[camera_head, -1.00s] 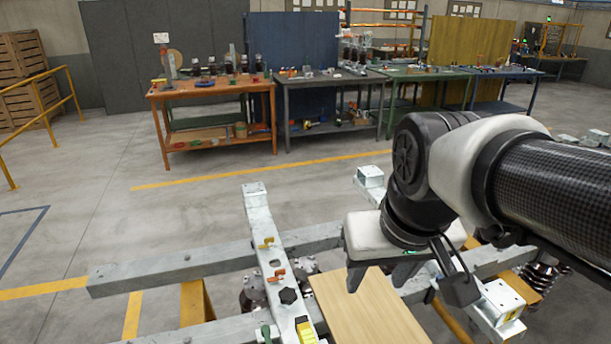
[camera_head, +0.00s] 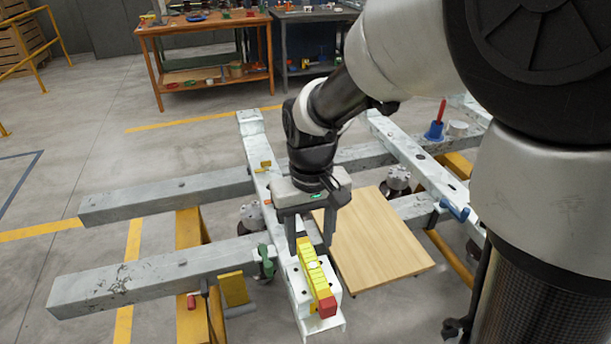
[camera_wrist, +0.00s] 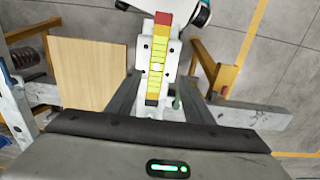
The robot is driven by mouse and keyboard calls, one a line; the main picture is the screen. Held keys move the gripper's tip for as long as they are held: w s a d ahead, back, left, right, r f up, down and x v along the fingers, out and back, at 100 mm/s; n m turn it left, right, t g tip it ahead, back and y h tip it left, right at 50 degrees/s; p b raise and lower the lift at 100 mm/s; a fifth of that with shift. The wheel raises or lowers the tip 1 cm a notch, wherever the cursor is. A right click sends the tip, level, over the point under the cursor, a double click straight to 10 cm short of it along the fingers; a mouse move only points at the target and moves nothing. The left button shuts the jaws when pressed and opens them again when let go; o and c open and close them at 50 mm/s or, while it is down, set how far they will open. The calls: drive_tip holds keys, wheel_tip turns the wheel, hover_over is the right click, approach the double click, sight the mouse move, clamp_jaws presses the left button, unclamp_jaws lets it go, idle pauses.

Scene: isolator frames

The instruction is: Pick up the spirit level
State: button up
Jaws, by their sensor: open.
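The spirit level (camera_head: 316,279) is a yellow bar with a red end, lying along the near end of a white metal beam. In the wrist view the level (camera_wrist: 158,55) runs up the picture between my fingers, red end at the top. My gripper (camera_head: 311,247) is open and points down over the level's far end, one finger on each side. The fingers (camera_wrist: 160,85) show a clear gap to the bar on both sides in the wrist view. Whether the fingertips are beside or just above the bar is hard to tell.
A wooden board (camera_head: 372,238) lies right of the beam. A green clamp (camera_head: 266,262) sits close left of the level. Workbenches (camera_head: 205,25) stand behind.

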sight(313, 264)
wheel_tip(313, 264, down, 4)
drive_tip(key=shift+f+b, duration=0.25)
drive_tip(key=shift+b, duration=0.1)
drive_tip(key=f, duration=0.1)
drive_tip(key=f+b, duration=0.1)
drive_tip(key=f, duration=0.3)
drive_tip(key=shift+d, duration=0.35)
drive_tip(key=shift+w, duration=0.1)
clamp_jaws()
